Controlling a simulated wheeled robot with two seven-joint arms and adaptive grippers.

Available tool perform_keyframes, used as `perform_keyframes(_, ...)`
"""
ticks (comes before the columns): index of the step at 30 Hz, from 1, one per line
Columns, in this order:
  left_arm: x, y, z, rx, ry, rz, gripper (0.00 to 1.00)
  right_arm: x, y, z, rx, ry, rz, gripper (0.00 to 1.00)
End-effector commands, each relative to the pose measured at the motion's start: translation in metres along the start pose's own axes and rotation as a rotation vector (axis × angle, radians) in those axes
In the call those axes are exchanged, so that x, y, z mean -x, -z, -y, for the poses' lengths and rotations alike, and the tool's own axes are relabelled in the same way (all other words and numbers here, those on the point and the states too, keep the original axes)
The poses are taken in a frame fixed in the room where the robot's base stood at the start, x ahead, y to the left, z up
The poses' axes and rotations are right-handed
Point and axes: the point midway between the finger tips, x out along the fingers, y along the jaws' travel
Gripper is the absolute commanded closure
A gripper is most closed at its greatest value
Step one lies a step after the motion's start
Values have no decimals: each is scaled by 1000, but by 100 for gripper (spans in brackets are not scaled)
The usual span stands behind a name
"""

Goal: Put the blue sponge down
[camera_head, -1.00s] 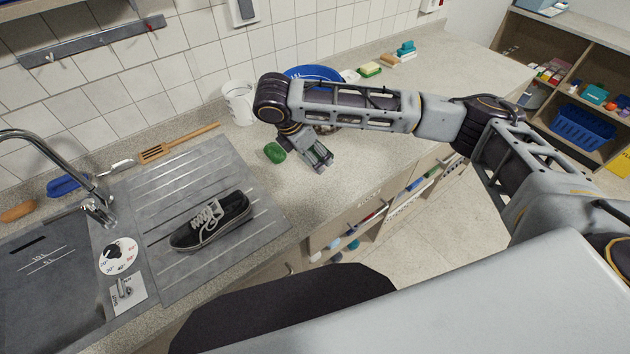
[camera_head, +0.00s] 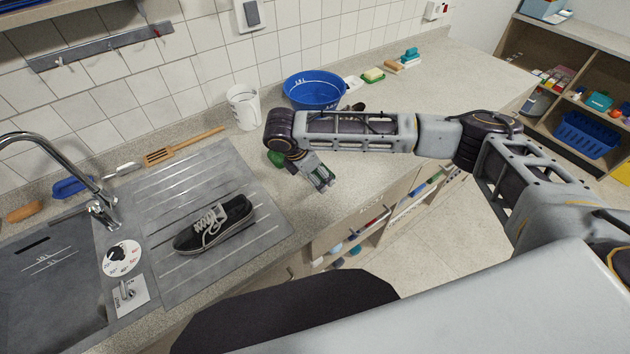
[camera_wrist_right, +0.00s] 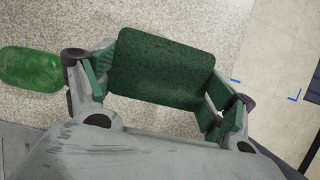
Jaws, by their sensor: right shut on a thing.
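My right gripper (camera_head: 322,184) is over the front part of the counter, right of the drainboard. In the right wrist view the gripper (camera_wrist_right: 160,85) is shut on a dark green, flat, rounded block (camera_wrist_right: 165,68) with a speckled, sponge-like surface. It looks green here, not blue. The block spans between the two fingers, above the speckled counter; I cannot tell how high. In the head view the block can hardly be made out at the fingers. My left gripper is not in view.
A green oval piece (camera_wrist_right: 30,69) lies beside the gripper, partly hidden by my arm in the head view. A shoe (camera_head: 215,226) lies on the drainboard (camera_head: 180,285). The counter's front edge is close.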

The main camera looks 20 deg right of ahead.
Motion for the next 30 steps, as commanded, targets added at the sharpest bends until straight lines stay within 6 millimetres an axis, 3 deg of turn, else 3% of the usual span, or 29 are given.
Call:
perform_keyframes(5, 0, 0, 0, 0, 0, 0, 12, -3, 1, 0, 1, 1, 0, 41)
perform_keyframes(16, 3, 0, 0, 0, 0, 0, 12, -33, 14, 0, 1, 0, 1, 41)
perform_keyframes(30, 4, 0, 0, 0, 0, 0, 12, -37, 15, 1, 0, 1, 0, 41)
